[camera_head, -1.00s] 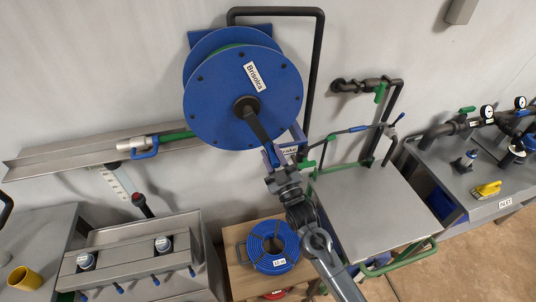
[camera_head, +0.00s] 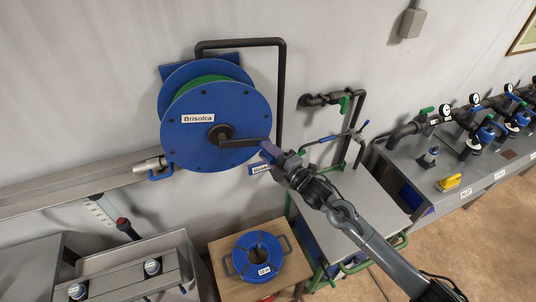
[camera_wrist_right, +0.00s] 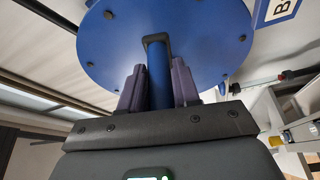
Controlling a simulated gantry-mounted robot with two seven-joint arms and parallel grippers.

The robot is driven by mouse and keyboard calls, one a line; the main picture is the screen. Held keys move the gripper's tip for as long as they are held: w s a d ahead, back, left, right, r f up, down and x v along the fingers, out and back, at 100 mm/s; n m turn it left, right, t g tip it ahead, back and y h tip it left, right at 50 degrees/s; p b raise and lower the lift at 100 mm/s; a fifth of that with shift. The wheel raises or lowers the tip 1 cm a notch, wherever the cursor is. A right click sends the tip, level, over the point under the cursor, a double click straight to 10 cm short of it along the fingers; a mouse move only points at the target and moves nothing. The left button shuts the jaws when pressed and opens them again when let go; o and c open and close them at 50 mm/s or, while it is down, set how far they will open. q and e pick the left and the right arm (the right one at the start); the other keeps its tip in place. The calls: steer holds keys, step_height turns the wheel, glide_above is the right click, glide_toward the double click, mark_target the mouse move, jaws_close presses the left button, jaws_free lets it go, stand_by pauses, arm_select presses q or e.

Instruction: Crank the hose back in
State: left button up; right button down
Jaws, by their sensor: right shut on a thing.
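A blue hose reel (camera_head: 190,145) labelled Brisolca is mounted on the wall in the head view, with green hose (camera_head: 205,82) wound behind its front disc. A dark crank arm (camera_head: 240,143) points right from the hub. My right gripper (camera_head: 268,151) is at the crank's outer end. In the right wrist view, its purple fingers (camera_wrist_right: 158,88) are shut on the blue crank handle (camera_wrist_right: 159,75), with the reel disc (camera_wrist_right: 105,40) beyond. A grey hose nozzle (camera_head: 149,164) with a blue lever lies at the disc's lower left edge. My left gripper is not in view.
A metal ledge (camera_head: 50,192) runs along the wall at left. Below the reel, a coiled blue hose (camera_head: 240,262) lies on a wooden stand (camera_head: 218,282). A green-framed grey table (camera_head: 345,205) stands to the right, below a dark pipe (camera_head: 320,99).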

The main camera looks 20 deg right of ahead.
steer(key=shift+d+r+n+g+p, duration=0.15)
steer(key=shift+r+n+p, duration=0.25)
steer(key=shift+r+n, duration=0.3)
steer(key=shift+d+r+n+g+p, duration=0.15)
steer(key=shift+r+n+p, duration=0.3)
steer(key=shift+r, duration=0.35)
steer(key=shift+a+r+n, duration=0.1)
steer(key=shift+r+n, duration=0.05)
steer(key=shift+n, duration=0.1)
steer(key=c, duration=0.9)
jaws_free()
steer(key=shift+s, duration=0.4)
steer(key=b+v, duration=0.2)
steer(key=v, duration=0.8)
steer(key=shift+r, duration=0.15)
